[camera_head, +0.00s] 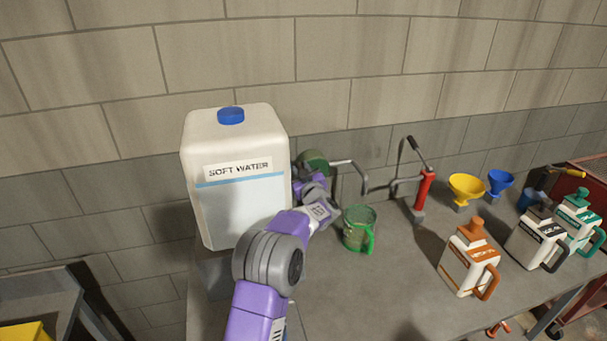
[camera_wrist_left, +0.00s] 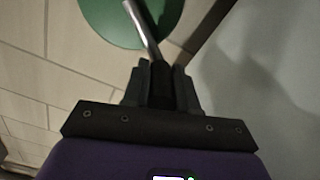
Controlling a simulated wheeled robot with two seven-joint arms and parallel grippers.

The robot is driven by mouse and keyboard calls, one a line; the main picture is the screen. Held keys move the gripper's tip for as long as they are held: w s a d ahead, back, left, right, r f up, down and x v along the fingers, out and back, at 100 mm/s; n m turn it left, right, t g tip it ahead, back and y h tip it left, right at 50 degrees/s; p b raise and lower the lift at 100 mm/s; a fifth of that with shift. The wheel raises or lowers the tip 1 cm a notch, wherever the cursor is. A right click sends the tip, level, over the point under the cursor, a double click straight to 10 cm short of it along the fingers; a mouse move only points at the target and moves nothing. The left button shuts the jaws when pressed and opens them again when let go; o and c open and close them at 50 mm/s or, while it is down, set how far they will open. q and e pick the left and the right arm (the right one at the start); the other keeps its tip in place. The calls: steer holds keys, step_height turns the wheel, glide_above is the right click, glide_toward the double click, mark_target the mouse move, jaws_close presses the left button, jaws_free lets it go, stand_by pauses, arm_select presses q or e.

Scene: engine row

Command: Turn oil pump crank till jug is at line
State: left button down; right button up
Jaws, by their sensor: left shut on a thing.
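The oil pump (camera_head: 315,158) is green and round, with a bent metal spout (camera_head: 352,168) reaching right. The clear green jug (camera_head: 358,226) stands on the bench below the spout's end, its green handle toward me. Its oil level and line are too small to tell. My left gripper (camera_head: 303,168) is at the pump, partly hidden by my wrist. In the left wrist view my left gripper (camera_wrist_left: 161,82) is shut on the dark grip of the crank (camera_wrist_left: 145,28), whose metal rod runs up across the green disc. My right gripper is not in view.
A big white soft water canister (camera_head: 235,205) stands close left of my arm. A red hand pump (camera_head: 424,190), yellow (camera_head: 466,187) and blue funnels (camera_head: 499,182), and orange (camera_head: 468,262), dark (camera_head: 536,238) and teal jugs (camera_head: 577,220) stand right. Bare bench lies around the green jug.

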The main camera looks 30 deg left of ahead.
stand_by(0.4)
arm_select(q)
steer(key=c, duration=0.9)
jaws_free()
steer(key=shift+s, duration=0.1)
steer(key=shift+b+v, duration=0.4)
steer(key=shift+v, duration=3.35)
